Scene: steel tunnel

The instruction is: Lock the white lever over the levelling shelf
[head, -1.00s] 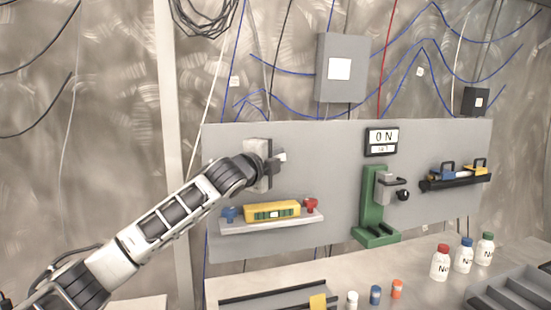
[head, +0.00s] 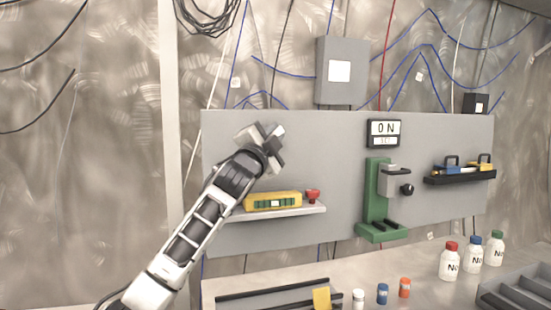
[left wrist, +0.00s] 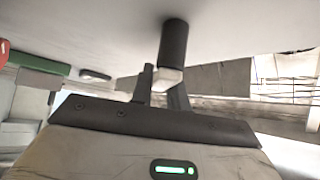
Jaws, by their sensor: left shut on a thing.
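The white lever shows in the left wrist view as a pale block (left wrist: 168,78) at the end of a dark round post (left wrist: 174,45). My left gripper (left wrist: 160,88) is shut on it, with the dark fingers either side. In the head view my left gripper (head: 268,140) is at the grey panel, above the levelling shelf (head: 290,212); it covers most of the lever there. A yellow spirit level (head: 272,201) lies on the shelf, with a red knob (head: 312,196) to its right. My arm hides the shelf's left end. My right gripper is not in view.
A green stand (head: 376,200) and an "ON" display (head: 384,133) are on the panel (head: 335,160) to the right. A black rack (head: 460,177) sits farther right.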

